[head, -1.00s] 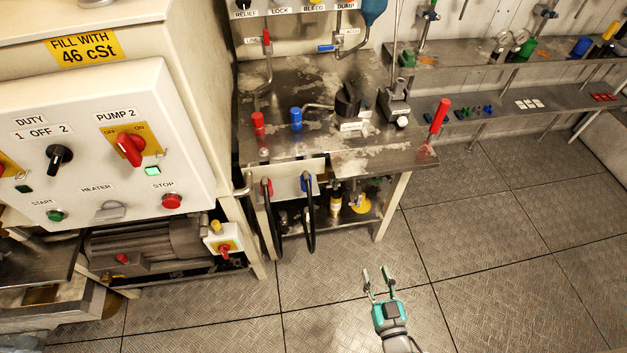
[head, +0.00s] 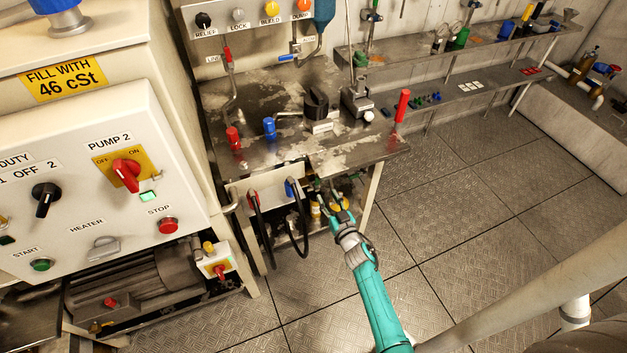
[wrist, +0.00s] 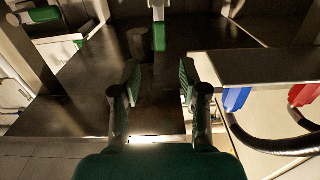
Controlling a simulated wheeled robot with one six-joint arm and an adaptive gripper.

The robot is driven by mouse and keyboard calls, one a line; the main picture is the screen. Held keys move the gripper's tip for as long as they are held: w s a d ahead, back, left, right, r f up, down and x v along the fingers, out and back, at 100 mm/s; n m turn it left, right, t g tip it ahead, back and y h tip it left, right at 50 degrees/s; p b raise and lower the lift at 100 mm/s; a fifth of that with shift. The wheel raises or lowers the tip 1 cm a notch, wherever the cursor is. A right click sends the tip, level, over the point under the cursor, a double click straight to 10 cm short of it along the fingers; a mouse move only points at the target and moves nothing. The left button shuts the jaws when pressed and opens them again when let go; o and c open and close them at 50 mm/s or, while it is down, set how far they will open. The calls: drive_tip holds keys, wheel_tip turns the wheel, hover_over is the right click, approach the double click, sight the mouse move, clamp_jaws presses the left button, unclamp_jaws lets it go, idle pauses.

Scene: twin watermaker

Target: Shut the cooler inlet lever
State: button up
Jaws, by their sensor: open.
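No label for the cooler inlet lever is readable. In the wrist view a lever with a green grip (wrist: 159,37) on a pale metal stem stands at the top centre, beyond my fingertips. Another green-gripped handle (wrist: 42,15) lies at the upper left; I cannot tell which one is the cooler inlet lever. My gripper (wrist: 159,82) is open and empty, its two fingers apart from the central green grip. In the head view my gripper (head: 331,203) is low at the front of the workbench, by its lower shelf, where small parts are too cluttered to make out.
The steel workbench (head: 290,140) overhangs close to my gripper. A panel with red and blue couplings (head: 291,186) and black looped hoses (head: 299,240) hangs left of it; they show right in the wrist view. Plate floor (head: 450,240) is open to the right.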

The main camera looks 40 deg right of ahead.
sight(317, 184)
drive_tip(key=x, duration=0.9)
drive_tip(key=shift+w, duration=0.15)
clamp_jaws()
